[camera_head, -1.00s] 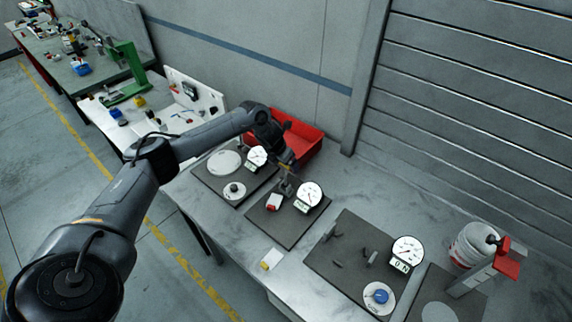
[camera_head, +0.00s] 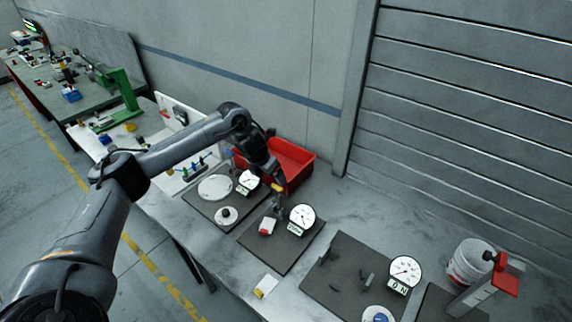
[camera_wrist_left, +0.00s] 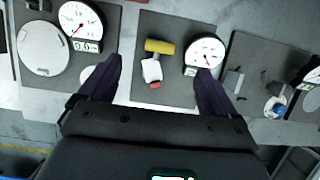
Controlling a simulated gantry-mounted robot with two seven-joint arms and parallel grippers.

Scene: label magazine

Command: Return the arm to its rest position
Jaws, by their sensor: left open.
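My left arm (camera_head: 177,152) reaches in from the left over the bench, its elbow bent. Its left gripper (camera_wrist_left: 160,68) is open and empty, with two dark fingers spread apart in the left wrist view. The gripper is above the middle dark plate (camera_head: 280,251). Between the fingers in that view I see a yellow cylindrical handle (camera_wrist_left: 160,47) and a white block with a red end (camera_wrist_left: 152,72), both at the plate. The fingertips are partly hidden behind the wrist in the head view. My right gripper is not in view.
A red bin (camera_head: 298,160) stands behind the arm. Dial gauges (camera_head: 302,217) stand on several dark plates. A white bucket (camera_head: 468,262) and a red-topped stand (camera_head: 488,285) are at the right. A green press (camera_head: 122,95) is at the far left. A yellow-and-white block (camera_head: 265,286) lies near the front edge.

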